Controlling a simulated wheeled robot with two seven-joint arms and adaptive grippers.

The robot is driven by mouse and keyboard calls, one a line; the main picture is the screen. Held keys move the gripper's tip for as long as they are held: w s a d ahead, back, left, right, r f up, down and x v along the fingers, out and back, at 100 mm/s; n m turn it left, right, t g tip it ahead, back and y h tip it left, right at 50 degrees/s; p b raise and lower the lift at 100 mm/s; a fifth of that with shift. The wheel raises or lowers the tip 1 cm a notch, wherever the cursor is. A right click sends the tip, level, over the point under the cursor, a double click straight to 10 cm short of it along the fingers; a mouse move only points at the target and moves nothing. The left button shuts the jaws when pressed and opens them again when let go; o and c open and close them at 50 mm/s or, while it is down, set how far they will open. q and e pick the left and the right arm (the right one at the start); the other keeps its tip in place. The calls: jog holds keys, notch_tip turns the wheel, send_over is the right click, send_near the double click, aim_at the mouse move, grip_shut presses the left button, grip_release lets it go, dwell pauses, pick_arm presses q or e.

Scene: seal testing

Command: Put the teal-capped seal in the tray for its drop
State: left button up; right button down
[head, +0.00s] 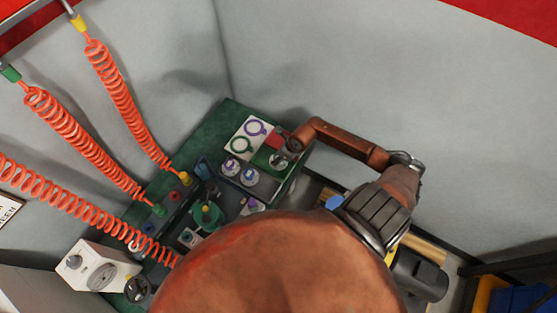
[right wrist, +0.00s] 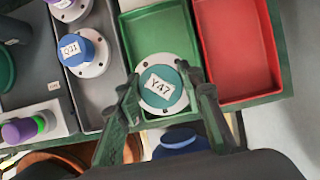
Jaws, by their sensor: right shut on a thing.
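The teal-capped seal (right wrist: 161,86), labelled Y47, has a white flange with dark holes. In the right wrist view it sits between the two fingers of my right gripper (right wrist: 158,76), which is shut on it. The seal is over the near end of the green tray (right wrist: 150,25); I cannot tell whether it touches the tray floor. The red tray (right wrist: 235,50) lies just right of it. In the head view the green tray (head: 264,157) is partly hidden by my right arm's end. My left gripper is not in view.
A grey tray (right wrist: 100,15) left of the green one holds blue-capped seal Q21 (right wrist: 75,50) and a purple-capped seal (right wrist: 62,3). A white card with rings (head: 250,135) lies behind. Coiled orange hoses (head: 125,100) hang left. A white dial box (head: 98,268) stands front left.

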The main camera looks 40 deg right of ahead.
jog(key=shift+w+d+f, duration=0.1)
jog(key=shift+w+f, duration=0.05)
jog(key=shift+w, duration=0.05)
jog(key=shift+w+d+f, duration=0.15)
jog(key=shift+f, duration=1.55)
jog(key=shift+f, duration=0.15)
jog(key=c, duration=1.3)
grip_release()
jog(key=shift+s+d+r, duration=0.1)
jog(key=shift+s+r, duration=0.1)
jog(key=shift+r, duration=0.25)
jog(key=p+v, duration=0.1)
jog(key=v, duration=1)
jog(key=shift+s+r, duration=0.1)
jog(key=shift+s, duration=0.05)
